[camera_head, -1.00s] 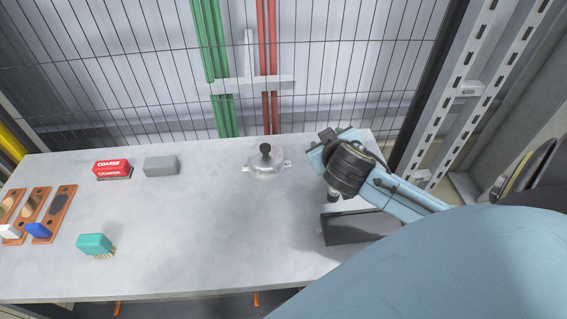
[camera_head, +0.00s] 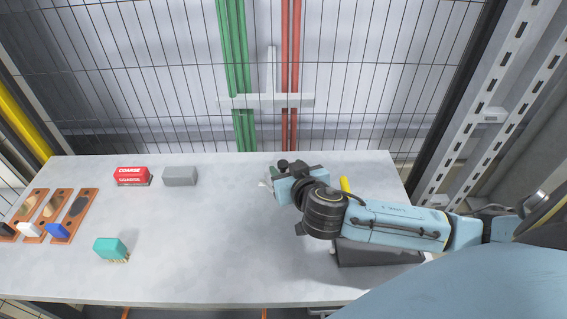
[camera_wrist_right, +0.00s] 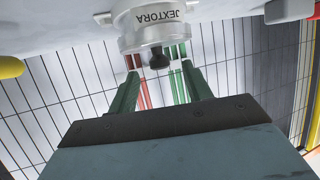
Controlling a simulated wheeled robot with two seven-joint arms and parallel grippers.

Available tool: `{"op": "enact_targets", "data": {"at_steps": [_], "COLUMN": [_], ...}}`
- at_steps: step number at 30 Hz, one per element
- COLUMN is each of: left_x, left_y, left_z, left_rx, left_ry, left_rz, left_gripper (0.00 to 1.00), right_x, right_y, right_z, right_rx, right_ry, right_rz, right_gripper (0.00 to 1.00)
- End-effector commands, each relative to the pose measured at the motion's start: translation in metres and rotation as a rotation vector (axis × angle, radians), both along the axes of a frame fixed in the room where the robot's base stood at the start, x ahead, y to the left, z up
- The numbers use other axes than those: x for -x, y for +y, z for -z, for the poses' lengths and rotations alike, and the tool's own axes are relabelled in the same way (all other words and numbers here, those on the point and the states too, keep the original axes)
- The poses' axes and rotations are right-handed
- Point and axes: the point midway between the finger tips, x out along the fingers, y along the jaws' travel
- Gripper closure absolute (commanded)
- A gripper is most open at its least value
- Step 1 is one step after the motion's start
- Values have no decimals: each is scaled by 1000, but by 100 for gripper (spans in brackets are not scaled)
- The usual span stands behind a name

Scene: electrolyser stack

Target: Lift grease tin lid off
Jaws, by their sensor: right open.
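The grease tin (camera_wrist_right: 160,17) is a silvery round pot marked JEXTORA, standing on the table. Its lid carries a black knob (camera_wrist_right: 159,60). In the head view the knob (camera_head: 282,163) shows just past my right gripper (camera_head: 292,174), which hides most of the tin; only a bit of its left side (camera_head: 265,183) shows. In the right wrist view my gripper (camera_wrist_right: 160,75) is open, its two green fingers pointing at the knob. The knob appears centred between and just beyond the fingertips, with no visible contact. My left gripper is not in view.
A dark tray (camera_head: 375,256) lies below my right forearm, and a yellow object (camera_head: 345,184) stands behind it. A red COARSE block (camera_head: 131,176), grey block (camera_head: 180,176), teal brush (camera_head: 110,248) and brown boards (camera_head: 72,215) lie left. The table's middle (camera_head: 200,220) is clear.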

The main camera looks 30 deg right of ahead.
Motion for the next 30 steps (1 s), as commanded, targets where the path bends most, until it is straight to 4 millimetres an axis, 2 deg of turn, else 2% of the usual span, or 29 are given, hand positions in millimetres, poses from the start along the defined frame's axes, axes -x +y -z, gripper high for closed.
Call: {"op": "enact_targets", "data": {"at_steps": [3, 9, 20, 30], "left_x": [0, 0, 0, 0], "left_y": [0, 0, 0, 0], "left_z": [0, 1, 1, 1], "left_rx": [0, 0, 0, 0], "left_ry": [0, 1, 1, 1], "left_rz": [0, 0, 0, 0], "left_gripper": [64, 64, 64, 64], "right_x": [-18, -34, -38, -38], "right_y": [-4, -8, -9, -9], "right_z": [7, 15, 17, 16], "right_rx": [1, 0, -1, -1], "right_ry": [0, 1, 2, 2], "right_rz": [1, 0, -1, -1], "right_gripper": [50, 50, 50, 95]}}
